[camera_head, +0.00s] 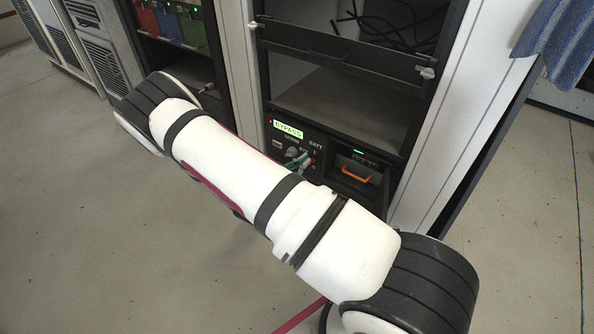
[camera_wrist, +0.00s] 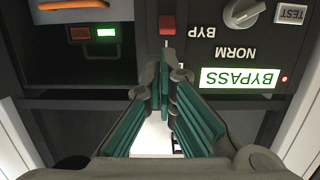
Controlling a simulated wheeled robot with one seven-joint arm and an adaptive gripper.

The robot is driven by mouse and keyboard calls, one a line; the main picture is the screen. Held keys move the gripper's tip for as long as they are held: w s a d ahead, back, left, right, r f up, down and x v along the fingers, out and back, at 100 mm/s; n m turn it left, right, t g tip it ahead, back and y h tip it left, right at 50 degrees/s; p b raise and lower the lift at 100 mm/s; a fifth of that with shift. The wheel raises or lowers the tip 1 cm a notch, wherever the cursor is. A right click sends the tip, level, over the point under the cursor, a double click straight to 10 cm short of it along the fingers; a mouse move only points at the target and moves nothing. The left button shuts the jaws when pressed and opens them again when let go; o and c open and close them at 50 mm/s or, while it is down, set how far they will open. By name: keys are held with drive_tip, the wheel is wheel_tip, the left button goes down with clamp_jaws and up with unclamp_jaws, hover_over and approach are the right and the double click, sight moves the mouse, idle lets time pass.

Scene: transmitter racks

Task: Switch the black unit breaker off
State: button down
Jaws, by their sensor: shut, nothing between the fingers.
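The black unit (camera_head: 277,147) sits low in the middle rack, with a lit green BYPASS display (camera_head: 288,129) at its upper left. The wrist view shows its panel upside down. There, a small red switch (camera_wrist: 169,24) sits on the black face beside the BYP and NORM lettering; I cannot tell whether it is the breaker or how it is set. My gripper (camera_wrist: 165,72) is shut and empty, its teal-padded fingers pointing at the panel just short of the red switch in the picture. In the head view my gripper (camera_head: 300,160) is small and partly covers the panel.
A grey selector knob (camera_wrist: 243,13) and a TEST button (camera_wrist: 291,14) are beside the red switch. A module with an orange handle (camera_head: 354,173) adjoins the panel. A shelf lies above. A blue cloth (camera_head: 560,45) hangs at right. The floor in front is open.

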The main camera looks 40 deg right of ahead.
sight(312, 161)
drive_tip(key=shift+b+x, duration=0.5)
drive_tip(key=shift+x, duration=1.75)
